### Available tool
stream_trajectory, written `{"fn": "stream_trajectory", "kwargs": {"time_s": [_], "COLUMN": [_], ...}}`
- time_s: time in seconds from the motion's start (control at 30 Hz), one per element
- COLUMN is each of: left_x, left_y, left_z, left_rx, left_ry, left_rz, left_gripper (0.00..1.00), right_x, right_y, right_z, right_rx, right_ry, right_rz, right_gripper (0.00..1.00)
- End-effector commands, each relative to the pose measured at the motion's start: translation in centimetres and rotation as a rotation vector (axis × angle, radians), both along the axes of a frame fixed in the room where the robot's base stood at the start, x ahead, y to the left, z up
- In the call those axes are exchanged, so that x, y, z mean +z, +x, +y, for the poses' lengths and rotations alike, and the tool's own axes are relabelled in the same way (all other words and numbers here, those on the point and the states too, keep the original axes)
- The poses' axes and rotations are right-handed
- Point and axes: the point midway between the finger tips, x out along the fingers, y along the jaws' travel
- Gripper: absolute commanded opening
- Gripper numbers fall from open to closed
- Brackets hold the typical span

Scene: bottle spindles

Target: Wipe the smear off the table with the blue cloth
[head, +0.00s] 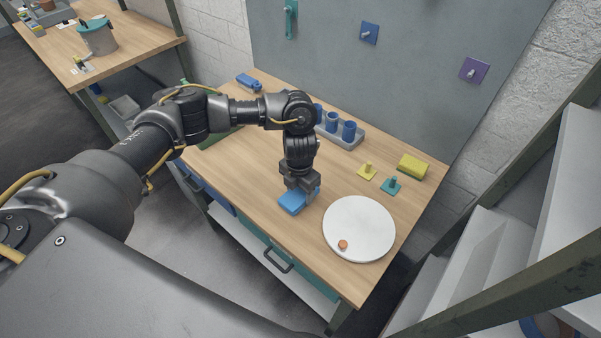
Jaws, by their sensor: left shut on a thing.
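The blue cloth (292,203) is a small folded-looking pad at the front of the wooden table (255,190). My left gripper (302,192) points down over it and is shut on it. The cloth is at or very near the table top; I cannot tell whether it touches. The gripper hides part of the cloth. I see no smear on the bare wood in view; the arm and cloth hide part of the table. My right gripper is not in view.
A white round plate (365,222) with a small orange piece (343,244) lies right of the cloth. A grey rack with blue cups (349,131), a yellow block (411,166), a yellow spindle (367,171) and a teal spindle (390,186) stand behind.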

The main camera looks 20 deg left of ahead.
Motion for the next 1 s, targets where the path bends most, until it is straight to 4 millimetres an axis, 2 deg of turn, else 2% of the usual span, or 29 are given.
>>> {"fn": "stream_trajectory", "kwargs": {"time_s": [0.03,0.6,1.0], "left_x": [1.5,6.5,6.9], "left_y": [0.2,0.1,0.1], "left_z": [0.0,0.1,0.1], "left_rx": [0.0,0.002,0.002], "left_ry": [-0.002,-0.002,-0.002], "left_rz": [-0.006,-0.005,-0.005], "left_gripper": [0.37,0.37,0.37], "right_x": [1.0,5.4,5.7], "right_y": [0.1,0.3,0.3], "right_z": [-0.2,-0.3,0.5], "right_rx": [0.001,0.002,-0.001], "right_ry": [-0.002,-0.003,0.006], "right_rz": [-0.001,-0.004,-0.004], "right_gripper": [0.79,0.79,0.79]}}
